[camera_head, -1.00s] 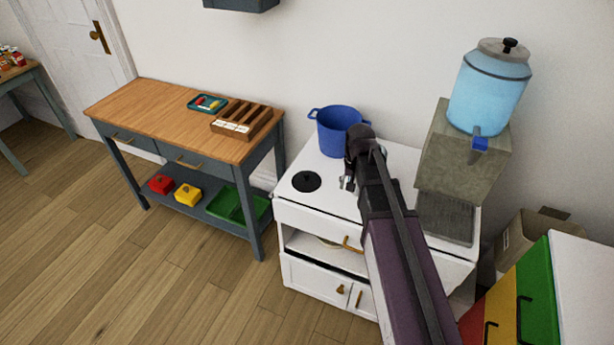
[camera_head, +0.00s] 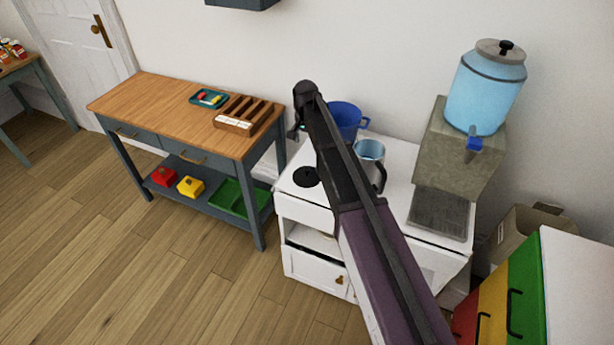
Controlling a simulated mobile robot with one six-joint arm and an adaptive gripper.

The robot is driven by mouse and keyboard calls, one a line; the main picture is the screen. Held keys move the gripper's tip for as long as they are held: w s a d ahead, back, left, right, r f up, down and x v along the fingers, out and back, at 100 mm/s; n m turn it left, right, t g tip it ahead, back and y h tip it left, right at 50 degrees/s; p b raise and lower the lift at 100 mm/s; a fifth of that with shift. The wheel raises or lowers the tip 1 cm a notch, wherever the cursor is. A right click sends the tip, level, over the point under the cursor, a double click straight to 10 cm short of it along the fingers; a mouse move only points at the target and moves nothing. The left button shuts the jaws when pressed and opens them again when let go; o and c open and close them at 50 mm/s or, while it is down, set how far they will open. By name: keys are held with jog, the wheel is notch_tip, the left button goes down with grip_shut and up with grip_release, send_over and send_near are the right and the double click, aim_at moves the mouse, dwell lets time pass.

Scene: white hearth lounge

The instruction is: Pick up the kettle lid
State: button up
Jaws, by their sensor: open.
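The kettle lid (camera_head: 305,177), a flat black disc with what looks like a small knob, lies on the left front of the white stove top (camera_head: 400,165). A grey metal kettle (camera_head: 369,158) stands on the stove to its right, without a lid on it and with pale blue inside. My gripper (camera_head: 296,133) is open and empty. In the picture it is above and slightly left of the lid, apart from it. My arm covers part of the stove and hides some of the gripper's fingers.
A blue pot (camera_head: 345,117) stands at the stove's back, partly behind my arm. A blue water dispenser (camera_head: 485,90) sits on a stone block (camera_head: 460,150) at right. A wooden-topped table (camera_head: 165,110) with a slotted wooden organizer (camera_head: 243,117) is at left.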

aim_at(307, 169)
jog(key=shift+f+b, duration=4.2)
jog(key=shift+f, duration=0.05)
jog(key=shift+f, duration=0.1)
jog(key=shift+d+f+b, duration=0.15)
jog(key=shift+f+b, duration=2.4)
jog(key=shift+b, duration=0.05)
jog(key=shift+s, duration=0.1)
grip_shut()
